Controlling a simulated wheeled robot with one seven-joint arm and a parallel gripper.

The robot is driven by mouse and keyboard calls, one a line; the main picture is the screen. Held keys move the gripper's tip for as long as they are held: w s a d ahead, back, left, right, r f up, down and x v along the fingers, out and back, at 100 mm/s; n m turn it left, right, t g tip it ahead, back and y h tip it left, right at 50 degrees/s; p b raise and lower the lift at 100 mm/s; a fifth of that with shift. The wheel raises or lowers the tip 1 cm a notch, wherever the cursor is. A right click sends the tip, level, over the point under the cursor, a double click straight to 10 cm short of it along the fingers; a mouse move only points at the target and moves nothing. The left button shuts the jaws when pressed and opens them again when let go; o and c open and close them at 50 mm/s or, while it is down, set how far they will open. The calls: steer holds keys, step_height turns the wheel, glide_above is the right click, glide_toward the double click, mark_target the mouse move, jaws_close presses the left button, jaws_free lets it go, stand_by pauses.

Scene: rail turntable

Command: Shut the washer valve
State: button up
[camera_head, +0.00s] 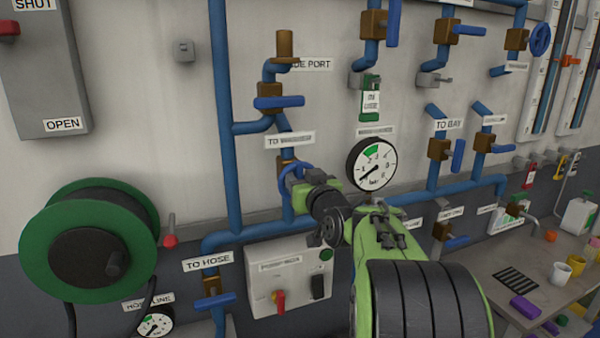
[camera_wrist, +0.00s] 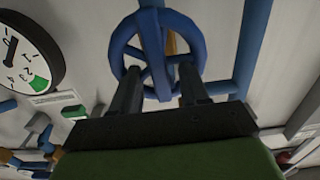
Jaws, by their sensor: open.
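The washer valve has a round blue handwheel (camera_head: 283,178) on a brown body, under a label reading TO WASHER (camera_head: 290,140). My gripper (camera_head: 302,182) is at this wheel and covers part of it in the head view. In the wrist view the handwheel (camera_wrist: 118,48) stands in front of my gripper (camera_wrist: 158,80). Its two dark fingers are apart, with their tips overlapping the lower part of the wheel. I cannot tell whether they touch it. Nothing is seen gripped.
A pressure gauge (camera_head: 372,164) is close to the right of the wheel. A blue lever (camera_head: 279,102) is above it, and a grey switch box (camera_head: 262,280) is below. A green hose reel (camera_head: 140,205) stands at left. Blue pipes (camera_head: 226,130) run around the valve.

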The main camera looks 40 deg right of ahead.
jaws_close()
steer(key=shift+s+m+b, duration=0.1)
steer(key=shift+m+b, duration=0.2)
steer(key=shift+s+d+f+m+b, duration=0.1)
steer(key=shift+d+f+m+b, duration=0.3)
steer(key=shift+m, duration=2.45)
steer(key=shift+d+f+m+b, duration=0.1)
steer(key=shift+m+b, duration=0.55)
steer(key=shift+m, duration=2.25)
steer(key=shift+s+d+f+m+b, duration=0.1)
steer(key=shift+d+f+m+b, duration=0.3)
steer(key=shift+m, duration=2.45)
steer(key=shift+a+r, duration=0.1)
steer(key=shift+a, duration=0.1)
